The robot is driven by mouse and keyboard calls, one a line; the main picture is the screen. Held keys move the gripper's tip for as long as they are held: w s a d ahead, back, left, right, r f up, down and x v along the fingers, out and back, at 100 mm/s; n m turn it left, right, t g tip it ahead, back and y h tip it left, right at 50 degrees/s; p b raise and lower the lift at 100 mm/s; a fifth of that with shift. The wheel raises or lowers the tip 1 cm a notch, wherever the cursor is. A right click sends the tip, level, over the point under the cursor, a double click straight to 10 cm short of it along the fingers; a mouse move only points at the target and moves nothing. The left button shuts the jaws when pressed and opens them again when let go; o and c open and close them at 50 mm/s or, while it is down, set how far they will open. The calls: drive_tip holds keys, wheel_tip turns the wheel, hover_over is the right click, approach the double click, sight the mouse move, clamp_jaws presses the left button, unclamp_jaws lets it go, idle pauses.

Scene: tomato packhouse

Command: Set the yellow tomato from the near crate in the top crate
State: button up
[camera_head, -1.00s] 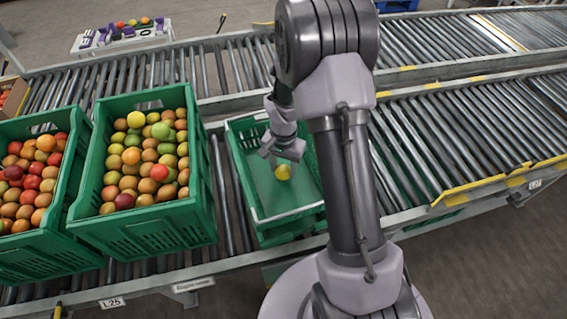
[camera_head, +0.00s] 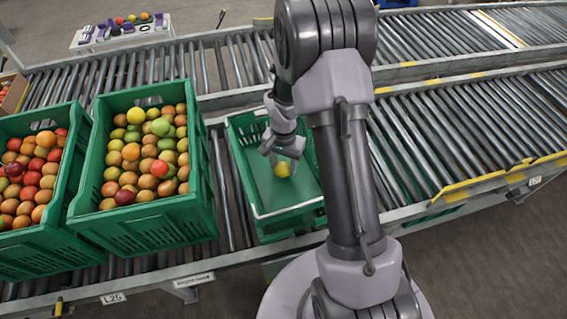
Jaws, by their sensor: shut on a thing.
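A yellow tomato (camera_head: 283,170) shows at the tips of my gripper (camera_head: 281,162), inside the outline of the nearly empty green crate (camera_head: 290,210) in the middle of the conveyor. My gripper is shut on the tomato. Whether the tomato touches the crate floor cannot be told from this view. My arm stands in front of the crate's right side and hides part of it. No other fruit shows in this crate. I cannot tell which crate the task calls near or top.
A full green crate (camera_head: 142,218) of mixed tomatoes stands to the left, and another full crate (camera_head: 40,238) stands beyond it at the picture's left edge. The roller conveyor (camera_head: 450,140) to the right is clear. A small table (camera_head: 122,38) with things on it stands at the back left.

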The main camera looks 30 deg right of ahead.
drive_tip(key=shift+f, duration=0.3)
drive_tip(key=o, duration=1)
drive_tip(key=c, duration=0.3)
wheel_tip(320, 180, up, 7)
drive_tip(key=p, duration=0.5)
drive_tip(key=shift+r, duration=0.1)
